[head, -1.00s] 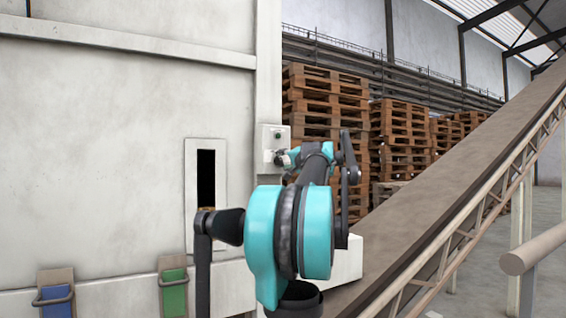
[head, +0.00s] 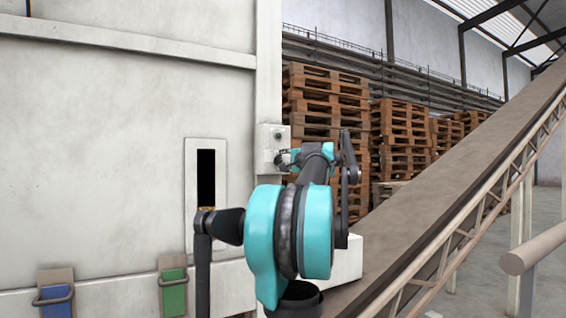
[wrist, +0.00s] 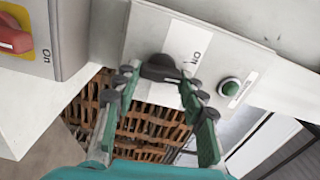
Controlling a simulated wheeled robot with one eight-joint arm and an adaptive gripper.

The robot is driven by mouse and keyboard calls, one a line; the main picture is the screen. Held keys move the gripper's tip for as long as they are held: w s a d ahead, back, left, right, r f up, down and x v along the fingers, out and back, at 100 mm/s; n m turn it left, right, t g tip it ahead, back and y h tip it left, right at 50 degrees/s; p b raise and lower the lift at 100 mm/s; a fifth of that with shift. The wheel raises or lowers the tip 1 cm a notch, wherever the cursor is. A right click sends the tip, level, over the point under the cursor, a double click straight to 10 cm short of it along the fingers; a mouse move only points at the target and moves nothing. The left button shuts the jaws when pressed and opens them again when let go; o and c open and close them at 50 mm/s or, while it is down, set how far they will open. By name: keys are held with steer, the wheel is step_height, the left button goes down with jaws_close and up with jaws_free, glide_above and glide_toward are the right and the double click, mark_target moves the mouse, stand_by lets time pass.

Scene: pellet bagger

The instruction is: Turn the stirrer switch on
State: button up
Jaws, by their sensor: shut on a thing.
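The stirrer switch is probably the black rotary knob (wrist: 165,68) on a pale control box (wrist: 222,50) in the wrist view. A white label with partly readable lettering is beside the knob, and a green round button or lamp (wrist: 229,87) is on the same box. My gripper (wrist: 160,75) is shut on the black knob, with one finger on each side of it. In the head view the box (head: 268,140) is on the machine's corner post, and my gripper (head: 284,158) is small at its lower part. The knob is hidden there.
A second box with a red and yellow rotary switch (wrist: 14,38) marked "On" is at the upper left in the wrist view. In the head view a sloping conveyor (head: 450,200) runs on the right. Stacked pallets (head: 325,105) stand behind the post.

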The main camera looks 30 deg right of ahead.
steer(key=m, duration=0.7)
steer(key=shift+f, duration=0.2)
stand_by(0.4)
steer(key=o, duration=1.2)
steer(key=shift+c, duration=0.2)
steer(key=s, duration=1.2)
steer(key=shift+a, duration=0.1)
